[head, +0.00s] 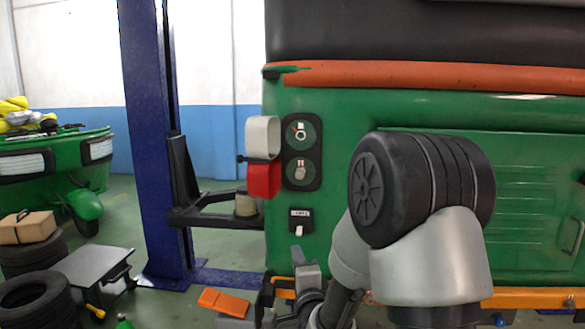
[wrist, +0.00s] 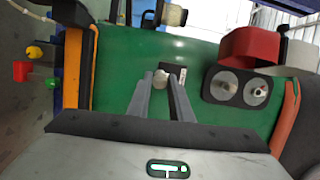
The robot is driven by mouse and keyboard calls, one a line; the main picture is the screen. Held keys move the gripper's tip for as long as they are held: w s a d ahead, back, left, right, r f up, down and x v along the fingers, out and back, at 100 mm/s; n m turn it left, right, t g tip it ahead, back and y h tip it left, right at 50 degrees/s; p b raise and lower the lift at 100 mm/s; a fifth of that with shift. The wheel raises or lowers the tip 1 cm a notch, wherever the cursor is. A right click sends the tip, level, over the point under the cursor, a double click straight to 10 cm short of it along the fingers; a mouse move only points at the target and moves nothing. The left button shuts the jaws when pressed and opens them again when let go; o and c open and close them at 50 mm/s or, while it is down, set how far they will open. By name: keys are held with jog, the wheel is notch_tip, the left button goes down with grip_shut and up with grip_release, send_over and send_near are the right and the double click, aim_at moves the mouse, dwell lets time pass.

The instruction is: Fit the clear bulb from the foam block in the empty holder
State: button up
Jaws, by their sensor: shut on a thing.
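My gripper (head: 298,252) is low in front of the green panel, below the lamp plate. In the wrist view, the fingers (wrist: 160,84) are shut on a small pale rounded thing (wrist: 160,76) at their tips, which looks like the clear bulb; the fingers partly hide it. The dark lamp plate (head: 302,151) carries two round holders. The lower holder (head: 300,171) shows only a small pale centre. In the wrist view the lower holder (wrist: 222,87) is left of the upper one (wrist: 256,91). I cannot make out the foam block for certain.
The red and white lamp cover (head: 263,178) stands out left of the plate. A small black switch plate (head: 301,214) with a white lever is below it, behind the fingertips in the wrist view. A blue lift post (head: 150,140) and its arm stand left. An orange piece (head: 222,302) lies low left.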

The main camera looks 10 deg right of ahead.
notch_tip(320, 180, up, 15)
jog(key=w+d+m+h, duration=0.1)
jog(key=d+m+h, duration=0.15)
jog(key=h, duration=0.25)
jog(key=s+a+r, duration=0.2)
jog(key=r, duration=0.5)
jog(key=s+a+r, duration=0.2)
jog(key=r, duration=0.4)
jog(key=shift+w+d+r+n+g+p, duration=0.15)
jog(key=shift+w+d+n+p, duration=0.4)
jog(key=shift+w+n+p, duration=1.2)
jog(key=shift+w+d+f+n+g+p, duration=0.1)
jog(key=shift+w+d+n+p, duration=0.4)
jog(key=shift+w+n+p, duration=1.2)
jog(key=shift+w+d+r+n+g+p, duration=0.15)
jog(key=shift+w+d+n+p, duration=0.4)
jog(key=shift+w+n+p, duration=1.2)
jog(key=shift+w+n, duration=0.15)
jog(key=shift+n, duration=0.1)
jog(key=shift+a+f+b, duration=0.1)
jog(key=shift+f+b, duration=0.05)
jog(key=shift+b, duration=0.35)
